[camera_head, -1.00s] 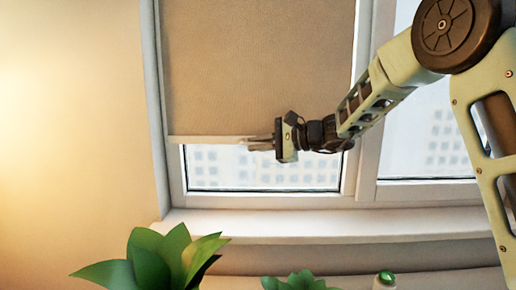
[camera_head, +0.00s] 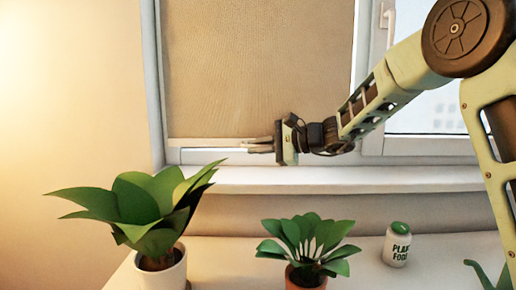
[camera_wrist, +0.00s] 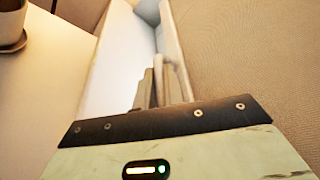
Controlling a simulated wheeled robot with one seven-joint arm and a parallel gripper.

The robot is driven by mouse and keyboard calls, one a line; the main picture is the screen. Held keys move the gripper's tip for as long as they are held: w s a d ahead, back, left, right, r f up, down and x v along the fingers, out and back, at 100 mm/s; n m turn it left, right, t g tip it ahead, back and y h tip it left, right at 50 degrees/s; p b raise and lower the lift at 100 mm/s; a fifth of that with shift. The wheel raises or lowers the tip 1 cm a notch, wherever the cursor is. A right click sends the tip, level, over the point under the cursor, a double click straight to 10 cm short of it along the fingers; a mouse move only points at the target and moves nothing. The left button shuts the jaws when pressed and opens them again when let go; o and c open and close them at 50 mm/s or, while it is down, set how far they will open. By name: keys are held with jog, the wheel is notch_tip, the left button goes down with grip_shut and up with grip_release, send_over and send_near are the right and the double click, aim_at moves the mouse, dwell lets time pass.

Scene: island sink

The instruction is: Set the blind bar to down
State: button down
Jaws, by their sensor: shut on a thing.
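The tan blind (camera_head: 255,70) covers the left window pane nearly to its bottom. Its pale blind bar (camera_head: 205,142) runs along the lower edge, just above the bottom window frame. My gripper (camera_head: 258,145) is shut on the bar near the middle of its width, reaching in from the right. In the wrist view the gripper fingers (camera_wrist: 150,88) close on the bar, with the blind fabric (camera_wrist: 250,60) to the right. The bar between the fingers is mostly hidden.
Below is a white sill (camera_head: 330,180). On the counter (camera_head: 225,255) stand a large plant (camera_head: 140,205), a smaller potted plant (camera_head: 305,240) and a plant food jar (camera_head: 397,245). A window handle (camera_head: 387,18) is at upper right.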

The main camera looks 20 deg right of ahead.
jog(key=shift+f, duration=0.25)
jog(key=c, duration=1.5)
grip_release()
jog(key=v, duration=1.7)
jog(key=shift+s+d+r, duration=0.1)
jog(key=shift+s+d, duration=0.1)
